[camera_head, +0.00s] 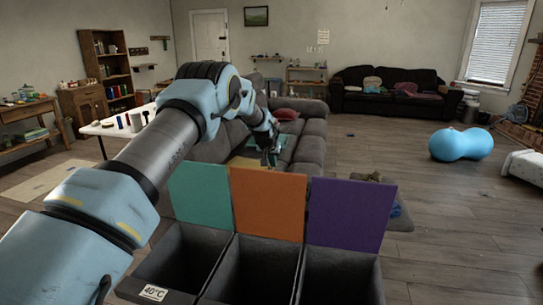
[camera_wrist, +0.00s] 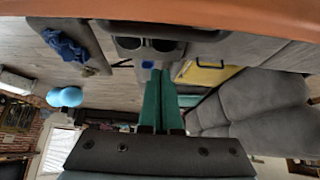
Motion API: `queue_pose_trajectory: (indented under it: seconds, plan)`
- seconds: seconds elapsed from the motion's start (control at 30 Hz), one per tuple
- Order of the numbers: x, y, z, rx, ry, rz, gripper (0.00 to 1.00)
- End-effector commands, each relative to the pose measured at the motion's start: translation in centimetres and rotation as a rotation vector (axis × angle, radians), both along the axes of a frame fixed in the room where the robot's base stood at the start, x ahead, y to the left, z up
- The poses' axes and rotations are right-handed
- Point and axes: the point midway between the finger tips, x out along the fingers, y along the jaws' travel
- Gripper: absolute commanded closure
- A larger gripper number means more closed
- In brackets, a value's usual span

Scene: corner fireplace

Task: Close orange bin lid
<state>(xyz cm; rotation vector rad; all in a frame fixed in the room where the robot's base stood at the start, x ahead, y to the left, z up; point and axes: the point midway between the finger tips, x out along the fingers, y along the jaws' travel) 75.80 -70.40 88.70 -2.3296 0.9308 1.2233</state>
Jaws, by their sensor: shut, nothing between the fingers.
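A dark grey bin with three compartments stands in front of me, its three lids raised upright. The orange lid (camera_head: 268,203) is the middle one, above the open middle compartment (camera_head: 250,270). The teal lid (camera_head: 201,197) is at its left and the purple lid (camera_head: 350,214) at its right. My gripper (camera_head: 270,158) is above and apparently beyond the orange lid's top edge. In the wrist view the teal fingers (camera_wrist: 158,95) are together and empty. An orange band, the lid (camera_wrist: 200,10), crosses the top of that view. I cannot tell whether they touch.
A grey sofa (camera_head: 312,148) stands beyond the bin. A white table (camera_head: 105,127) with small items is at the left. A blue peanut-shaped ball (camera_head: 461,145) lies at the right. The wooden floor at the right is mostly clear.

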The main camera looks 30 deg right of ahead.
Motion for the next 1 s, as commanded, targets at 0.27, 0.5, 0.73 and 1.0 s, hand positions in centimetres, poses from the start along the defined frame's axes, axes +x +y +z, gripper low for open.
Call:
queue_pose_trajectory:
  seconds: [0.27, 0.5, 0.73, 1.0]
  plan:
    - [-1.8, 1.7, -0.2, 0.002, 0.002, 0.000, 1.00]
    - [-2.6, 2.5, -0.6, 0.001, 0.001, 0.000, 1.00]
    - [-2.7, 2.6, -0.8, 0.000, 0.000, 0.000, 1.00]
    - [-2.6, 2.5, -0.9, -0.006, -0.007, 0.000, 1.00]
